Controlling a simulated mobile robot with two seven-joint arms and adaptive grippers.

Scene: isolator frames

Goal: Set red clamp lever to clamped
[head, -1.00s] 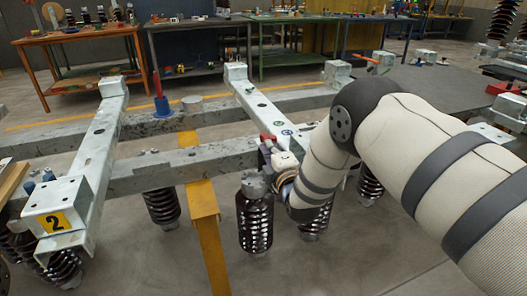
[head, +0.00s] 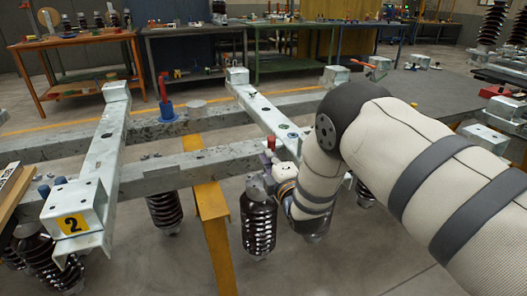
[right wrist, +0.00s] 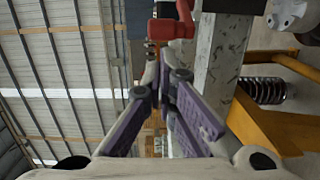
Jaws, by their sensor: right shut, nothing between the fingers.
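A red clamp lever (right wrist: 170,28) shows at the top of the right wrist view, just beyond my fingertips, against the grey steel beam (right wrist: 222,60). In the head view its small red end (head: 271,142) stands up at the near beam, beside my right gripper (head: 268,172). My right gripper, also in the right wrist view (right wrist: 164,72), is shut and empty. I cannot tell whether its tips touch the lever. My wrist hides part of the gripper and the lever's lower part. My left gripper is out of view.
Another red lever on a blue base (head: 165,100) stands upright on the far beam. An orange-red lever (head: 364,62) sits at the back right. A cross beam marked 2 (head: 72,224) lies at left. Dark ribbed insulators (head: 258,222) and a yellow post (head: 212,215) stand below.

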